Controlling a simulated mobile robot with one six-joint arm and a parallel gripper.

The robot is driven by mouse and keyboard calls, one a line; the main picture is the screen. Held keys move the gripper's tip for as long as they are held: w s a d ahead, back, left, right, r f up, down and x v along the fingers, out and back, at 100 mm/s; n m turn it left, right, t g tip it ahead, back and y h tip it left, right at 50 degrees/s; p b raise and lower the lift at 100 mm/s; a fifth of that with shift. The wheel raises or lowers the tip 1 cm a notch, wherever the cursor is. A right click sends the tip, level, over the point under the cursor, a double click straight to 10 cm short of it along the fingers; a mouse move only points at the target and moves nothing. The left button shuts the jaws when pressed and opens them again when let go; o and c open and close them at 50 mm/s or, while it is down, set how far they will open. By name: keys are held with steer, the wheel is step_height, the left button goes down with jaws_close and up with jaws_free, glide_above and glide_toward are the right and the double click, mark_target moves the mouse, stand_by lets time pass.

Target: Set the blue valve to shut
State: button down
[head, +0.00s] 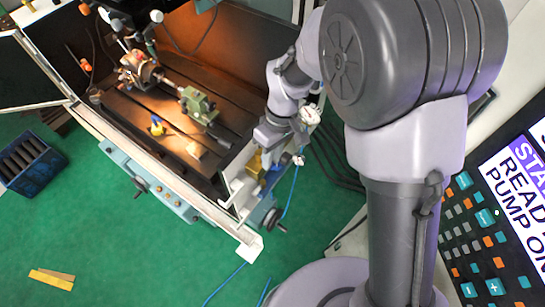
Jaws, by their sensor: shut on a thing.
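My gripper (265,158) is at the right end of the machine's front wall, pointing down. It is shut on a small blue part that looks like the blue valve (271,177), mostly hidden by the gripper. A brass-coloured piece (255,163) shows right beside the fingers. The valve's handle angle is too small and too covered to tell. A blue hose (293,190) hangs down close to the valve.
The open machine enclosure holds a chuck (139,68), a green tailstock (197,103) and a slotted bed. White front rails (243,232) and a handwheel (272,220) are near my gripper. A control panel (490,220) stands at right. Green floor is mostly clear.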

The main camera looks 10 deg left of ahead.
steer(key=m+b, duration=0.1)
steer(key=s+m+b, duration=0.1)
steer(key=shift+a+f+m, duration=0.15)
steer(key=shift+a+m, duration=0.15)
steer(key=shift+m, duration=0.1)
steer(key=shift+s+a+r+m+t+y+b, duration=0.15)
steer(key=shift+a+m+t+b, duration=0.5)
steer(key=shift+m, duration=1.2)
steer(key=shift+s+a+m+t+y+b, duration=0.25)
steer(key=shift+a+m+b, duration=0.4)
steer(key=shift+m+b, duration=1)
steer(key=shift+s+a+r+m+t+y+b, duration=0.1)
steer(key=shift+s+a+m+t+b, duration=0.4)
steer(key=shift+m, duration=1.6)
steer(key=shift+w+a, duration=0.2)
steer(key=shift+w, duration=0.05)
steer(key=c, duration=1.4)
jaws_free()
steer(key=shift+o, duration=0.3)
steer(key=shift+d, duration=0.1)
